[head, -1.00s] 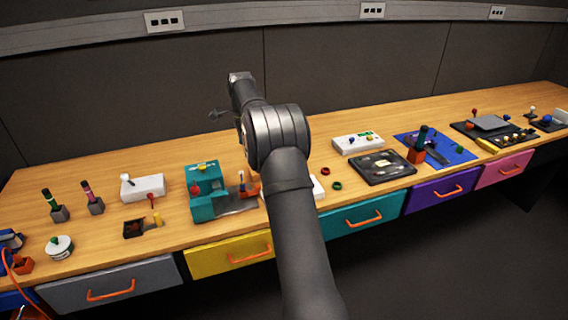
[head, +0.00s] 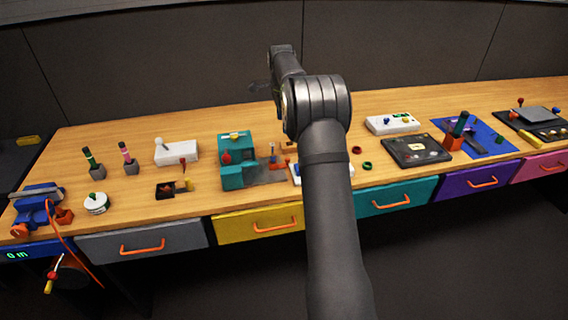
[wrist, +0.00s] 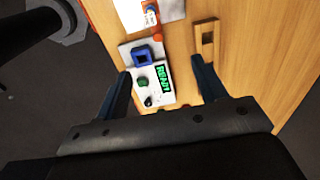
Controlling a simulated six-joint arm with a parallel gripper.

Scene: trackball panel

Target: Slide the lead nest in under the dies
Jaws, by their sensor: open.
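The teal press (head: 232,176) stands on the bench left of my arm in the head view. A grey plate (head: 268,174) runs out of its right side. A small blue-and-orange piece (head: 274,161), probably the lead nest, sits on this plate, to the right of the press body. The dies cannot be made out. What looks like the same piece (wrist: 151,15) is at the top of the wrist view, beyond my fingertips. My gripper (wrist: 161,67) is open and empty, above a white box with a READY display (wrist: 163,79). In the head view my arm partly hides that box.
A slotted wooden block (wrist: 207,40) is near the right finger in the wrist view. A blue square ring (wrist: 143,53) is by the READY box. A white switch box (head: 177,153) and a black tray (head: 172,190) stand left of the press. Red and green rings (head: 367,165) lie right of my arm.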

